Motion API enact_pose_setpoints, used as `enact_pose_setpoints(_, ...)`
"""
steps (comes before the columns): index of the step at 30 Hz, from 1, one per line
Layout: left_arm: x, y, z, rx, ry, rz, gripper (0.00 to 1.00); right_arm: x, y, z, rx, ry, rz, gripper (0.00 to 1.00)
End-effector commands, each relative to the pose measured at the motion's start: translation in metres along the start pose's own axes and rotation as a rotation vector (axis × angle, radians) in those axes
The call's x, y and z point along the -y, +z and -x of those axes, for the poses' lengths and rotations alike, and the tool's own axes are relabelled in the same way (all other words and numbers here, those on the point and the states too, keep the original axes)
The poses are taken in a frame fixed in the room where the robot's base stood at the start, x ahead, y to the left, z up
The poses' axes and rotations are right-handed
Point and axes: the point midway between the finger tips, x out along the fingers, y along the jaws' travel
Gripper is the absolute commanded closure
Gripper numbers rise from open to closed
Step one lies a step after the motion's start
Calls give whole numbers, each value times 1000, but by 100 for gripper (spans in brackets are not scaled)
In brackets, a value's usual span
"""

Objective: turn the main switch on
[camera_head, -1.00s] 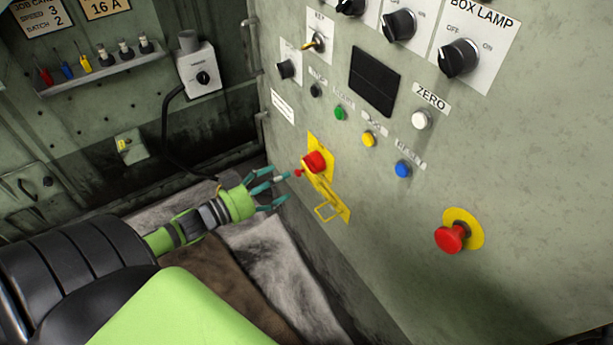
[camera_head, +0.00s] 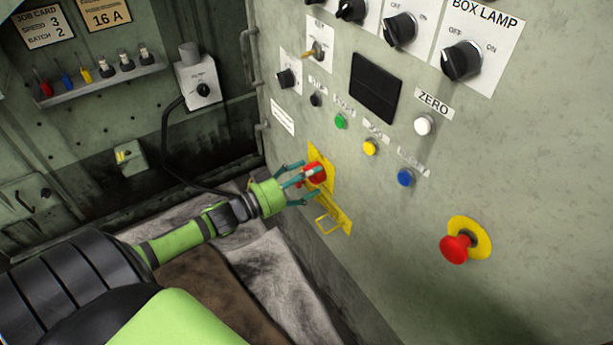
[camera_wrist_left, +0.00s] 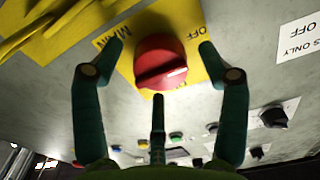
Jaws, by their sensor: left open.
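The main switch is a red rotary knob (camera_head: 315,173) on a yellow plate (camera_head: 322,158), low on the left part of the grey-green panel. In the left wrist view the red knob (camera_wrist_left: 160,61) sits between the spread fingers, with "MAIN" and "OFF" lettering on the yellow plate (camera_wrist_left: 125,66) around it. My left gripper (camera_head: 303,180) is open at the knob, with fingers around its sides. In the left wrist view the gripper (camera_wrist_left: 160,60) shows gaps between its fingertips and the knob. My right gripper is not in view.
A yellow hasp (camera_head: 328,220) hangs below the knob. A red mushroom button (camera_head: 456,248) is to the right. Cloths (camera_head: 270,275) lie below the arm.

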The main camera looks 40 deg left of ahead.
Motion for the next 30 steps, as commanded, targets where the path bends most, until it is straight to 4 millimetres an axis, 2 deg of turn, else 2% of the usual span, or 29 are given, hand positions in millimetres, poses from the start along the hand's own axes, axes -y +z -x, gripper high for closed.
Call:
enact_pose_setpoints(1, 0, 0, 0, 0, 0, 0, 25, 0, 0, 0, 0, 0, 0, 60)
enact_pose_setpoints(3, 0, 0, 0, 0, 0, 0, 53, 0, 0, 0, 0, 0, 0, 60)
enact_pose_setpoints(5, 0, 0, 0, 0, 0, 0, 77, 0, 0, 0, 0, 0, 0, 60)
enact_pose_setpoints(6, 0, 0, 0, 0, 0, 0, 82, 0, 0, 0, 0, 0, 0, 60)
enact_pose_setpoints(16, 0, 0, 0, 0, 0, -21, 82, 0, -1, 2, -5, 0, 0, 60)
enact_pose_setpoints(23, 0, -2, 0, -1, -1, -126, 82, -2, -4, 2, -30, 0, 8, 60)
enact_pose_setpoints(30, 0, -2, 0, -1, -1, -326, 82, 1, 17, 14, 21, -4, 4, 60)
